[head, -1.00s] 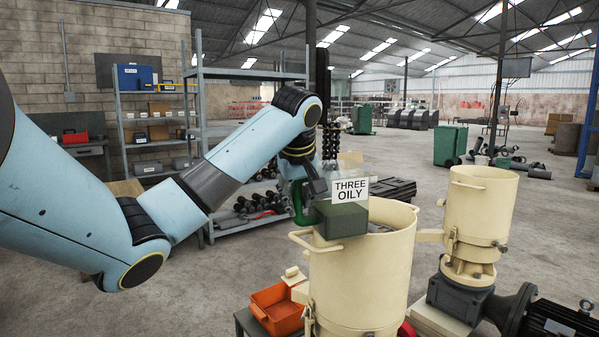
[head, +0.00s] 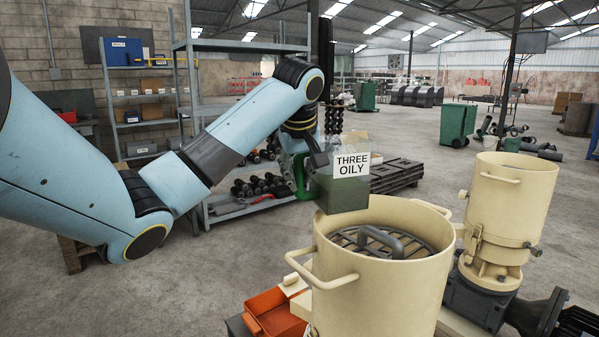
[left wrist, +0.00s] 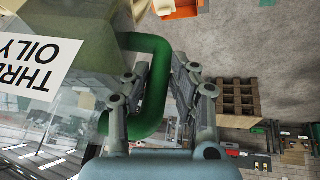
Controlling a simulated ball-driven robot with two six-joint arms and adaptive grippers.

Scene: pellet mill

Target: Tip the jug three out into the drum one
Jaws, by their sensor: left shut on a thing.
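Jug three (head: 345,190) is clear, with dark green contents, a green handle and a white "THREE OILY" label. It looks about upright in the head view, beside and above the far left rim of the front cream drum (head: 375,292). My left gripper (head: 305,176) is shut on the jug's green handle. The left wrist view shows its fingers (left wrist: 155,95) around the handle, with the jug (left wrist: 85,30) beside them. The front drum is open-topped, with side handles and a dark slotted grate inside. I see no number on it. My right gripper is not in view.
A second cream vessel (head: 507,205) on a dark motor unit stands at right. An orange bin (head: 273,313) sits left of the front drum. A grey shelf rack (head: 235,110) stands behind my left arm. Open concrete floor lies beyond.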

